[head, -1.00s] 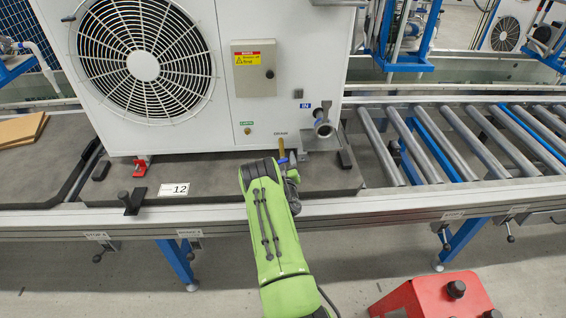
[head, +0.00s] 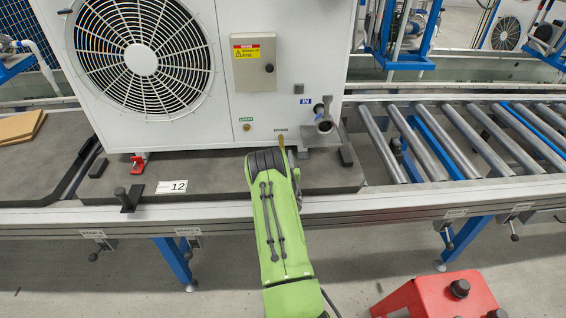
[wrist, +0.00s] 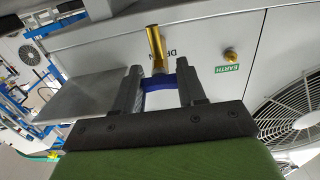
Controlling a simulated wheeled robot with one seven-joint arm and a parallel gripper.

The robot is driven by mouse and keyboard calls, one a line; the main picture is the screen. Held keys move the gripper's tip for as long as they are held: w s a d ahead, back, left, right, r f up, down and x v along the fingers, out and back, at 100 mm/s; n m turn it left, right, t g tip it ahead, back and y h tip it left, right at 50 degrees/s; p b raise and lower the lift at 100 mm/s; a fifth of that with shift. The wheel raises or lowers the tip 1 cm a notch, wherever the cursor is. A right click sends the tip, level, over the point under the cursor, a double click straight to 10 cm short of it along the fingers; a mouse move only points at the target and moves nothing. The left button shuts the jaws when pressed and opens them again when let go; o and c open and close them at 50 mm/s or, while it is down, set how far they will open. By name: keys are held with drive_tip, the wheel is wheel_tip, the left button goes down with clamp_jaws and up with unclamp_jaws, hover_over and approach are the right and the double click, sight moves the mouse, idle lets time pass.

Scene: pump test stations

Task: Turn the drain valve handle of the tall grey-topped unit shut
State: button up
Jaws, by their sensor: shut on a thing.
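The unit (head: 287,40) is a tall white cabinet with a round fan grille; its top is out of view. Its brass drain valve (head: 282,146) sticks out low on the front, below a small drain label. In the wrist view the brass valve (wrist: 156,48) ends in a blue handle (wrist: 161,83). My gripper (wrist: 160,76) has one dark finger on each side of the blue handle and is shut on it. In the head view my green arm hides the handle and most of the gripper. I cannot tell the handle's exact angle.
A metal pipe fitting (head: 323,125) marked IN juts out right of the valve. A brass earth stud (head: 247,127) is to the left. The unit stands on a dark pallet (head: 225,177) on a roller conveyor (head: 455,140). A red box (head: 437,297) stands at front right.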

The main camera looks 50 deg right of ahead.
drive_tip(key=o, duration=1.1)
drive_tip(key=shift+c, duration=0.2)
drive_tip(key=p+v, duration=0.2)
drive_tip(key=v, duration=1.3)
drive_tip(key=shift+s+a, duration=0.3)
